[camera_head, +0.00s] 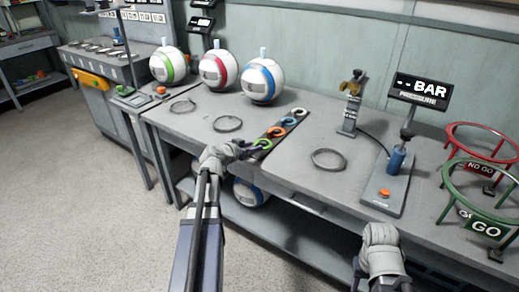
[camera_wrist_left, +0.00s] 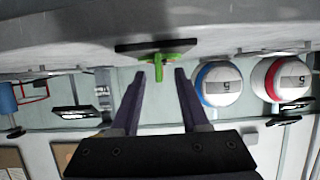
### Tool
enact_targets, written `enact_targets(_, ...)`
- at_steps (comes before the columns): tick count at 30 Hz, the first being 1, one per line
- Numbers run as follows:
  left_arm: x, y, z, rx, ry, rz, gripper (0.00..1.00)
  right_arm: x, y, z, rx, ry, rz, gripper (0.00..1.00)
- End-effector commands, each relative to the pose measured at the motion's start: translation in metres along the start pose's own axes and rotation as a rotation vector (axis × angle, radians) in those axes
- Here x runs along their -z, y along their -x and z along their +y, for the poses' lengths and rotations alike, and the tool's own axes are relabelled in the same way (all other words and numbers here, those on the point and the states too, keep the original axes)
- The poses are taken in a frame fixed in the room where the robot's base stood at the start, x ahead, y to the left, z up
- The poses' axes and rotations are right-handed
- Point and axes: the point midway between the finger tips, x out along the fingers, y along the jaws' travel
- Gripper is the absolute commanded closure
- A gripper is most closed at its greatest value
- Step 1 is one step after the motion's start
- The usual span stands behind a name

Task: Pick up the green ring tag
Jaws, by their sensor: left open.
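The green ring tag (camera_head: 262,143) lies at the near end of a dark strip (camera_head: 270,138) on the workbench. In the left wrist view, which looks upside down, the green ring tag (camera_wrist_left: 158,56) is seen edge-on against the dark strip (camera_wrist_left: 190,45). My left gripper (camera_head: 246,150) is right beside the tag in the head view. In the left wrist view the left gripper (camera_wrist_left: 157,77) is open and empty, and the tag lines up with the gap just beyond its fingertips. My right arm's grey wrist shows at the lower right of the head view; its fingers cannot be made out.
Orange, blue and red-orange ring tags (camera_head: 288,121) share the strip. Balls with green, red and blue (camera_head: 262,82) bands stand behind. Flat dark rings (camera_head: 328,160) lie either side. A pressure gauge stand (camera_head: 398,160) and red and green (camera_head: 478,198) hoops are at right.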

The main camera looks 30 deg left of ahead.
Motion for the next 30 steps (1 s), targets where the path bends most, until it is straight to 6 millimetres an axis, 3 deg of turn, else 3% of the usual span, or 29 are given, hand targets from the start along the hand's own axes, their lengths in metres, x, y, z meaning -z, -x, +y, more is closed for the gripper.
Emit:
enact_targets(3, -0.0009, -0.0166, 0.0002, -0.002, 0.000, 0.001, 0.55, 0.0004, -0.0072, -0.0007, 0.000, 0.000, 0.000, 0.54)
enact_targets(10, 0.0002, -0.0161, 0.0009, -0.001, 0.001, 0.000, 0.55, 0.0004, -0.0060, -0.0006, 0.000, 0.000, 0.000, 0.54)
enact_targets(22, 0.0001, -0.0159, 0.0007, 0.000, 0.001, 0.000, 1.00, 0.0004, -0.0060, -0.0006, 0.000, 0.000, 0.000, 0.54)
enact_targets(30, 0.0001, -0.0159, 0.0007, 0.000, 0.001, 0.000, 1.00, 0.0004, -0.0060, -0.0006, 0.000, 0.000, 0.000, 0.54)
